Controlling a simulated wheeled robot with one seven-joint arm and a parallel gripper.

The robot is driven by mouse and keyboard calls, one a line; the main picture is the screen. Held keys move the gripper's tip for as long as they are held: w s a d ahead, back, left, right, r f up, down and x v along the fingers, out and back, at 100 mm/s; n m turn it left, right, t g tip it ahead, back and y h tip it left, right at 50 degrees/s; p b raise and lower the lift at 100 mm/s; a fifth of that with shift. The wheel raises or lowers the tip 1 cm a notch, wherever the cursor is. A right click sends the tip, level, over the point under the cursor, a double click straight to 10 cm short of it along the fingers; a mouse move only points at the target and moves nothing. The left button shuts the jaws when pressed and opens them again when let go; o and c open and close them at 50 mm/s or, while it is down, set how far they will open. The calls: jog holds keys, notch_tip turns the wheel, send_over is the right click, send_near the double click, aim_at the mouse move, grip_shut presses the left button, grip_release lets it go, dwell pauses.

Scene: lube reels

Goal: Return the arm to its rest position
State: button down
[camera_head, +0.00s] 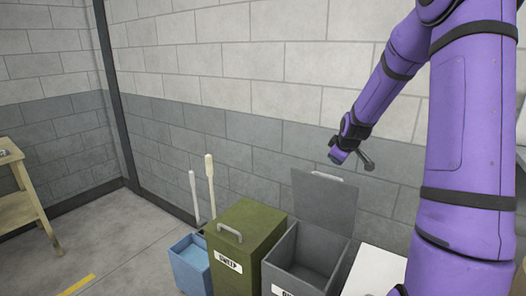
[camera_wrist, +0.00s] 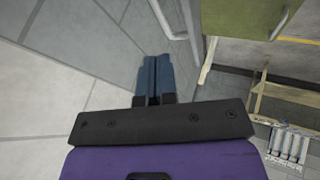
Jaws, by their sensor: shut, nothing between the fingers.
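My purple arm (camera_head: 465,120) reaches up from the right side of the head view and bends down toward the back wall. Its wrist end hangs in the air above and right of the open grey bin, apart from it. In the wrist view, my gripper (camera_wrist: 154,64) has its two blue fingers together, with nothing between them. The fingertips are too small to make out in the head view.
A grey bin (camera_head: 281,281) stands with its lid (camera_head: 324,200) raised. Beside it are a closed green bin (camera_head: 246,240) labelled SWEEP, a blue bin (camera_head: 188,267) and two upright handles. A wooden table (camera_head: 22,205) is at far left. Floor between is clear.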

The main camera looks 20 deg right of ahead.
jog(key=s+a+r+m, duration=0.1)
jog(key=s+a+r, duration=0.55)
jog(key=a, duration=0.35)
jog(key=s+a+r+m, duration=0.1)
jog(key=s+a+r, duration=0.5)
jog(key=a+r, duration=0.25)
jog(key=s+a+r+m, duration=0.1)
jog(key=s+a, duration=0.2)
jog(key=s, duration=0.3)
jog(key=s+a+r+m+y, duration=0.1)
jog(key=s+a, duration=0.2)
jog(key=s, duration=0.3)
jog(key=s+a+m+g+y, duration=0.1)
jog(key=s+a, duration=0.3)
jog(key=s, duration=0.3)
jog(key=shift+r, duration=0.4)
